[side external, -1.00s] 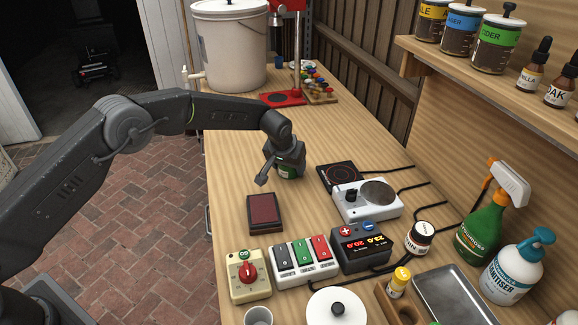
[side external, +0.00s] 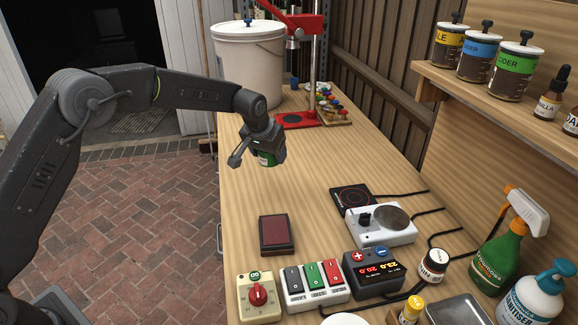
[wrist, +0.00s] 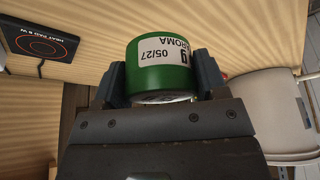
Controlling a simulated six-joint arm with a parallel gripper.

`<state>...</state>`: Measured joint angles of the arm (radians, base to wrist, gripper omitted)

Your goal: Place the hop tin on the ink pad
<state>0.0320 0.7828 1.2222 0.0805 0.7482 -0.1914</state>
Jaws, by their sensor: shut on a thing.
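The hop tin is a green can with a white label, seen in the side view (side external: 266,159) and close up in the wrist view (wrist: 158,78). My gripper (side external: 263,151) is shut on its sides and holds it above the table. In the wrist view one finger is on each side of the tin, and the label reads AROMA. The ink pad (side external: 277,235) is a dark red pad in a black frame, flat on the table, nearer the camera than the tin. Its top is bare.
A switch box (side external: 311,286), a red-knob timer (side external: 259,296) and a display unit (side external: 375,272) stand in front. A white bucket (side external: 249,65) stands behind. The table between tin and pad is clear.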

